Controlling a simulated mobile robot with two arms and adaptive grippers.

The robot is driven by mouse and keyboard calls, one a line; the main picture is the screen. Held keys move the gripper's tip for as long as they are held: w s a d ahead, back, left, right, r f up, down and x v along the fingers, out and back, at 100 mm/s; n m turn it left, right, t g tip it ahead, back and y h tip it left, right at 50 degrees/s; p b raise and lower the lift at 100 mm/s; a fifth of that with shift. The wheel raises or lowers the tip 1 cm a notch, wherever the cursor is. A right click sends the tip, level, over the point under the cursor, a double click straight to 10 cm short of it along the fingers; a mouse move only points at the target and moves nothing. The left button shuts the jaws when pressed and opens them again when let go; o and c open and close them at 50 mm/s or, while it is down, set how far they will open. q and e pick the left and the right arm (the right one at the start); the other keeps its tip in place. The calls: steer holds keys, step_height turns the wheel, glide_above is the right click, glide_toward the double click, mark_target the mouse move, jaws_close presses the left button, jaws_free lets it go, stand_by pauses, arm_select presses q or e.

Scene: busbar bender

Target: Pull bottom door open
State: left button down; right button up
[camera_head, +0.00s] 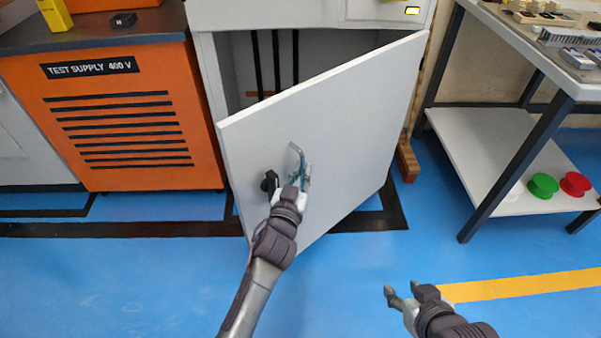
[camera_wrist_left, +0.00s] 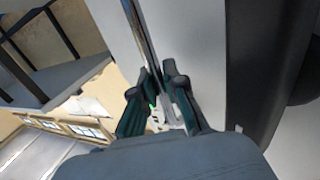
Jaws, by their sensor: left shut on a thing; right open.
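The white bottom door (camera_head: 330,130) of the cabinet stands partly open, hinged on its right side and swung out toward me. My left gripper (camera_head: 299,180) is shut on the handle. In the left wrist view the fingers (camera_wrist_left: 160,105) close around the metal handle bar (camera_wrist_left: 140,30). My right gripper (camera_head: 402,295) is open and empty, low over the blue floor and apart from the door.
An orange test supply cabinet (camera_head: 120,110) stands to the left of the opening. A table with a lower shelf (camera_head: 480,150) holding green and red spools stands to the right. Black and yellow lines mark the blue floor (camera_head: 150,285), which is clear in front.

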arm_select(q)
steer(key=c, duration=1.2)
jaws_free()
steer(key=shift+d, duration=0.1)
steer(key=s+a, duration=0.2)
steer(key=s, duration=0.9)
steer(key=shift+s+a, duration=0.2)
steer(key=shift+s, duration=0.15)
